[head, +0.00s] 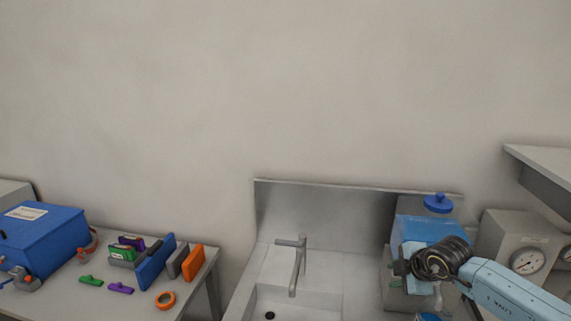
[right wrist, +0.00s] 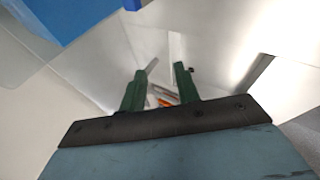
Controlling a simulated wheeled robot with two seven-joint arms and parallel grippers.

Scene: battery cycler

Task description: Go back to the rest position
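My right arm comes in from the lower right in the head view. Its gripper (head: 401,264) is held in front of a blue-tinted container, and its fingers are hard to make out there. In the right wrist view the two green fingers of the right gripper (right wrist: 161,70) stand apart. Nothing is clearly held between them; small grey and orange shapes show in the gap. My left gripper is not in view.
A steel sink (head: 296,302) with a tap (head: 299,262) lies left of my right gripper. The blue-capped container (head: 424,228) is partly hidden by my wrist. A dial gauge box (head: 505,240) and shelf (head: 545,160) are at right. A table at left holds a blue box (head: 45,237) and coloured parts.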

